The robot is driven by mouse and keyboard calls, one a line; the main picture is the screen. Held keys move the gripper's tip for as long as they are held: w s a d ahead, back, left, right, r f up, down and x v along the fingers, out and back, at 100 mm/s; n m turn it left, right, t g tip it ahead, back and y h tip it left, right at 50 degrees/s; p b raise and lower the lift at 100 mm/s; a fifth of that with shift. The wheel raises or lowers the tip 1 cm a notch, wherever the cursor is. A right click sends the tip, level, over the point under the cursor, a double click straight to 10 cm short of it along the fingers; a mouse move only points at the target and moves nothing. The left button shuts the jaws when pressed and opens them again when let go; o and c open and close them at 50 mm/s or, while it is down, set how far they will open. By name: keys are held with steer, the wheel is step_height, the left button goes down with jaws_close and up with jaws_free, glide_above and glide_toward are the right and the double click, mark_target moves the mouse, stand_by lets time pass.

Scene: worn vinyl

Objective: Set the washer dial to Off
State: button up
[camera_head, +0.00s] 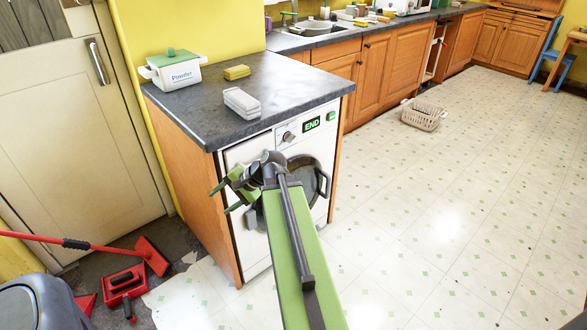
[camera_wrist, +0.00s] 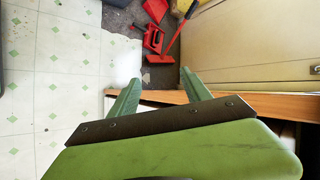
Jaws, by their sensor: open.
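The white washer (camera_head: 262,250) stands under the dark countertop, with a display reading END (camera_head: 312,124). A round grey dial (camera_head: 289,137) sits left of the display on the control panel, and its pointer setting is too small to read. A green button (camera_head: 331,116) is right of the display. My gripper (camera_head: 221,197) is in front of the washer's left side, below and left of the dial and apart from it. In the wrist view its two green fingers (camera_wrist: 160,88) are spread and empty. My arm hides part of the round washer door (camera_head: 322,183).
A red broom (camera_head: 150,256) and dustpan (camera_head: 124,284) are at lower left. A basket (camera_head: 423,115) stands on the floor; the floor at right is mostly clear.

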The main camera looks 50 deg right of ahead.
steer(key=s+d+f+m+t+b, duration=0.1)
steer(key=d+f+m+t+b, duration=0.25)
steer(key=d, duration=0.55)
steer(key=m+t+h+b, duration=0.3)
steer(key=m+t+h, duration=0.4)
steer(key=m, duration=0.7)
glide_toward(292, 139)
steer(key=shift+n, duration=0.35)
steer(key=w, duration=0.9)
steer(key=shift+w+d, duration=0.1)
steer(key=shift+d, duration=0.25)
